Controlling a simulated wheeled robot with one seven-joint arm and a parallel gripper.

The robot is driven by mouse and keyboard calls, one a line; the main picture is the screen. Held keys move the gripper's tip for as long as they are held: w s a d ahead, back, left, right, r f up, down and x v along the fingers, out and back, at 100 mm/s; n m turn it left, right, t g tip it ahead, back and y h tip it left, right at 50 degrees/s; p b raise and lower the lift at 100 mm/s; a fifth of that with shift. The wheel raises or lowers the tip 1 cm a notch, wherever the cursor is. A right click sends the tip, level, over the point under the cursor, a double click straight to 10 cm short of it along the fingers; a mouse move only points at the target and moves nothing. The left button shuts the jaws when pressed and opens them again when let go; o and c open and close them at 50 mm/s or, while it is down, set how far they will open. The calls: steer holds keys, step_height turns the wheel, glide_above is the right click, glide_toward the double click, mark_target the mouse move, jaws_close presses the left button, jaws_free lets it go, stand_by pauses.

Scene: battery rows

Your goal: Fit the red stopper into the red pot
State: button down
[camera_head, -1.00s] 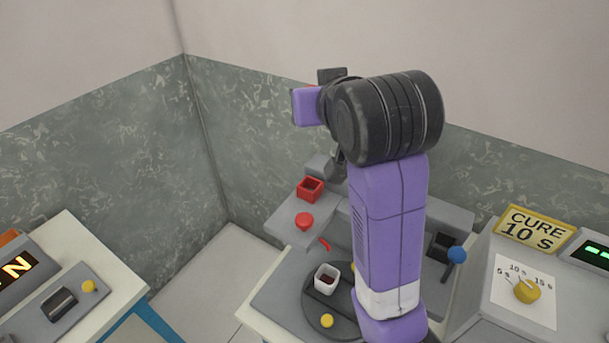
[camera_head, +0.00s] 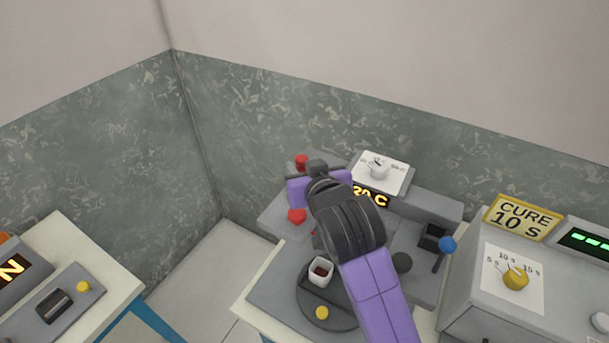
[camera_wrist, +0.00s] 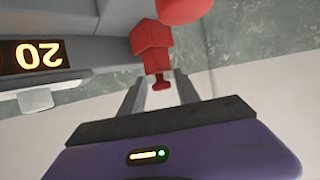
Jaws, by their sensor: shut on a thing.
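The red stopper (camera_wrist: 160,84) shows in the wrist view as a small red stem with a wider end. It lies between the fingers of my gripper (camera_wrist: 160,85), which is shut on it. I cannot tell how deep the stopper sits. In the head view the top of the stopper (camera_head: 302,161) shows just beyond my gripper (camera_head: 304,178). My gripper hides the pot there.
A round red button (camera_head: 297,215) is close in front of my gripper. A dial panel (camera_head: 380,172) and a lit display (camera_head: 370,195) stand to its right. A blue-knobbed lever (camera_head: 447,244) is further right.

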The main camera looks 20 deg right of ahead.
steer(key=shift+f, duration=1.35)
steer(key=shift+f, duration=0.15)
steer(key=c, duration=0.9)
jaws_free()
steer(key=b+v, duration=0.1)
steer(key=v, duration=1.1)
